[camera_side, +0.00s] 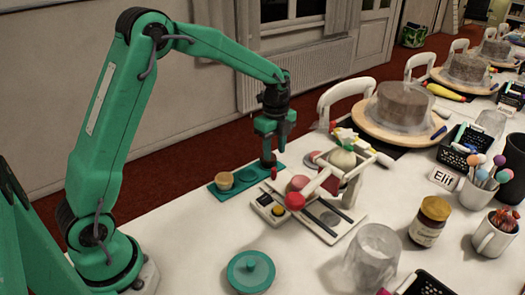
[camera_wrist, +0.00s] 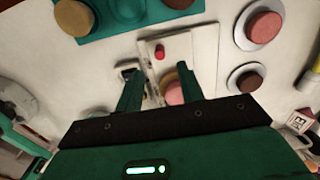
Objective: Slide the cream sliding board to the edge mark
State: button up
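The cream sliding board (camera_wrist: 177,47) lies under my gripper in the wrist view, with an upright red peg (camera_wrist: 160,52) near its far end. The red peg also shows in the side view (camera_side: 274,174), just below my gripper. A pink round piece (camera_wrist: 173,93) is at the board's near end, partly hidden by my gripper. My gripper (camera_wrist: 172,64) is open, its two fingers apart to either side of the board, with nothing visibly held. In the side view my gripper (camera_side: 270,157) points down above the table. I cannot make out the edge mark.
A teal tray (camera_side: 216,194) with a tan round piece lies left of the board. A teal lid (camera_side: 250,273), a clear cup (camera_side: 374,258) and a jar (camera_side: 430,221) stand nearer the front.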

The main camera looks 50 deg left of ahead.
aim_at(297, 184)
jog(key=shift+f, duration=3.3)
jog(key=c, duration=0.8)
jog(key=shift+d, duration=0.15)
jog(key=shift+d+r, duration=0.1)
jog(key=shift+d, duration=4.55)
jog(key=o, duration=0.8)
